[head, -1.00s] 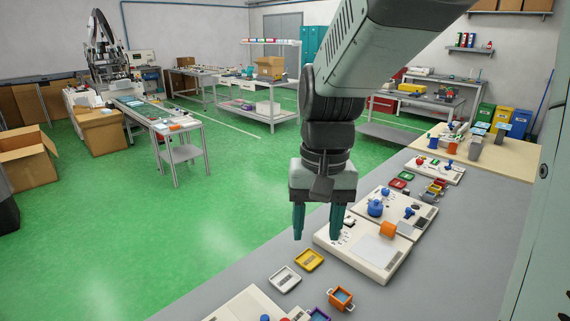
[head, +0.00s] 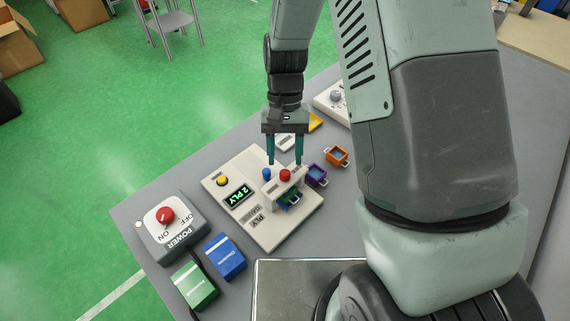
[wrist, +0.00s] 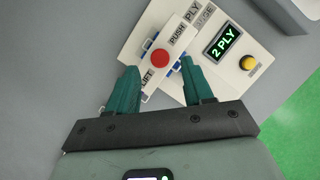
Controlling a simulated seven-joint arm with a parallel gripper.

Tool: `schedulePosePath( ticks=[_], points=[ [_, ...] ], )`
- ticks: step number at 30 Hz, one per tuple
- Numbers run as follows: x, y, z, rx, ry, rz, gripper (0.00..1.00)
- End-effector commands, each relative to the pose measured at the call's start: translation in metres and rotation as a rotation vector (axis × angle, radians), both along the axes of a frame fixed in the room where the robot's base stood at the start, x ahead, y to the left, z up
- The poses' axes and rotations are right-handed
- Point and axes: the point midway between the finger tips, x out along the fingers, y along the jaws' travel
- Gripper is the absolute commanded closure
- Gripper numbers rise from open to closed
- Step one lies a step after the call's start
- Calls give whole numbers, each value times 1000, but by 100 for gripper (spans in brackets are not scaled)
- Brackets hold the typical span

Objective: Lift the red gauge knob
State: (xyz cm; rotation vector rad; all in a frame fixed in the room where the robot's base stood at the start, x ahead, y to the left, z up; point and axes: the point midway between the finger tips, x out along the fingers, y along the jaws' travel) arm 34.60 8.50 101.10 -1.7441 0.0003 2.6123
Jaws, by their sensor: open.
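The red gauge knob (head: 286,175) is a round red cap on a light bar of the ply gauge panel (head: 232,208). In the wrist view the red knob (wrist: 160,58) lies between the lines of the fingertips, beside the words LIFT and PUSH. My gripper (head: 285,162) is open and empty, with its fingers pointing down just above the knob. The wrist view shows both teal fingers of my gripper (wrist: 160,67) spread on either side of the knob. Whether the tips are level with it I cannot tell.
The panel also has a 2 PLY display (head: 239,195) and a yellow button (head: 222,181). A power switch box (head: 184,243), a blue box (head: 225,257) and a green box (head: 195,287) stand at left. Purple (head: 317,175) and orange (head: 337,156) trays lie right.

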Motion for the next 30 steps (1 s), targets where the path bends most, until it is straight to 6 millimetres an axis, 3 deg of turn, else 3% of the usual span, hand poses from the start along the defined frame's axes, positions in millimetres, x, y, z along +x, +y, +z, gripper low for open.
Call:
schedulePosePath(
  ticks=[7,18,28,30],
  points=[
    [-13,0,-30,-1,1,0,49],
    [-15,0,-35,0,-1,0,49],
    [-15,0,-35,0,-1,0,98],
    [-15,0,-35,0,-1,0,100]
  ],
)
